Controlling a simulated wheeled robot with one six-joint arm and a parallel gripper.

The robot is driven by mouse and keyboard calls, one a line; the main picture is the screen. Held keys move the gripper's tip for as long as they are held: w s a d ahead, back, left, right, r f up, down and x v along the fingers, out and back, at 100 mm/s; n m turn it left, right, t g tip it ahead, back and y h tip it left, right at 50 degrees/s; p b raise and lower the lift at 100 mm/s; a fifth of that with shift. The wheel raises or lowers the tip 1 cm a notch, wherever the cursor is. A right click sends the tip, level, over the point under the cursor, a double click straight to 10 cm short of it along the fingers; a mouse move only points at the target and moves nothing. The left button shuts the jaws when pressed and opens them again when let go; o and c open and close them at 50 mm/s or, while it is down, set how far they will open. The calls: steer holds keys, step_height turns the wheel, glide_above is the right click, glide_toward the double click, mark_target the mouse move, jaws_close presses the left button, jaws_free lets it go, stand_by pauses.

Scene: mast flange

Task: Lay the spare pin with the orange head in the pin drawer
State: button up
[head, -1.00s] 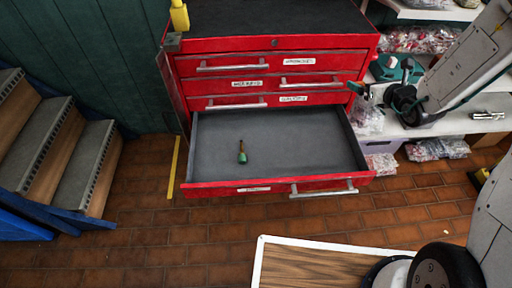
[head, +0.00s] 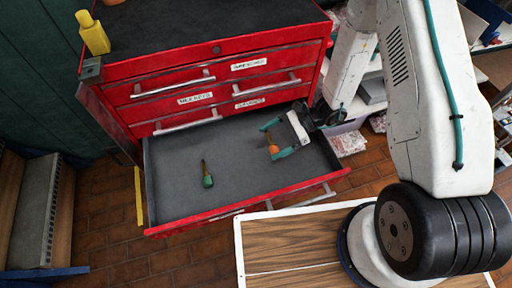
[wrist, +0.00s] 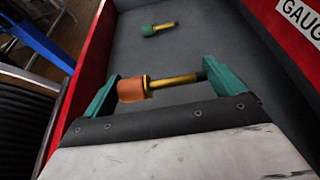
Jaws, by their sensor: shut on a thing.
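The orange-headed pin (wrist: 160,86) with a brass shaft and dark tip lies lengthwise between the two green fingers of my gripper (wrist: 165,88) in the wrist view. In the head view my gripper (head: 277,142) is over the right part of the open pin drawer (head: 240,160), with the orange head (head: 273,150) visible in it. The drawer is red with a grey floor. I cannot tell whether the pin touches the floor. A green-headed pin (head: 207,178) lies on the drawer floor to the left; it also shows in the wrist view (wrist: 158,29).
The red cabinet (head: 200,60) has labelled closed drawers above the open one. A yellow bottle (head: 93,35) stands on its top left. A wood-topped surface (head: 300,240) is in front. The drawer's left half is free around the green-headed pin.

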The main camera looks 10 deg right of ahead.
steer(key=f, duration=0.3)
steer(key=shift+w+d+f, duration=0.1)
steer(key=shift+d+f, duration=0.15)
steer(key=shift+f, duration=2.05)
steer(key=o, duration=0.7)
steer(key=shift+f, duration=0.15)
steer(key=shift+c, duration=0.2)
